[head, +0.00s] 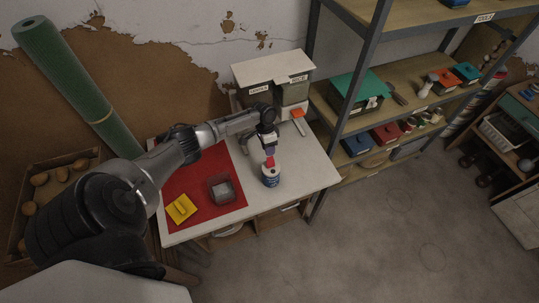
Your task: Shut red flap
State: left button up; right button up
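A blue and white can (270,178) stands upright on the white table. A small red piece (270,162), which looks like the red flap, shows at the can's top and seems to stand up from it. My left gripper (269,150) points down directly above the red piece, very near it. I cannot tell whether they touch, and the fingers are too small and dark to show whether they are open or shut. My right gripper is not in view.
The white table (318,172) also holds a red mat (180,222), a clear square container (221,189), a yellow pad (181,209) and lidded bins (272,75) behind. A metal shelf (338,110) stands close on the right. The table's right front is clear.

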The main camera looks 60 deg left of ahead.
aim_at(270, 162)
pick_arm(q)
jog(key=shift+x, duration=2.1)
grip_shut()
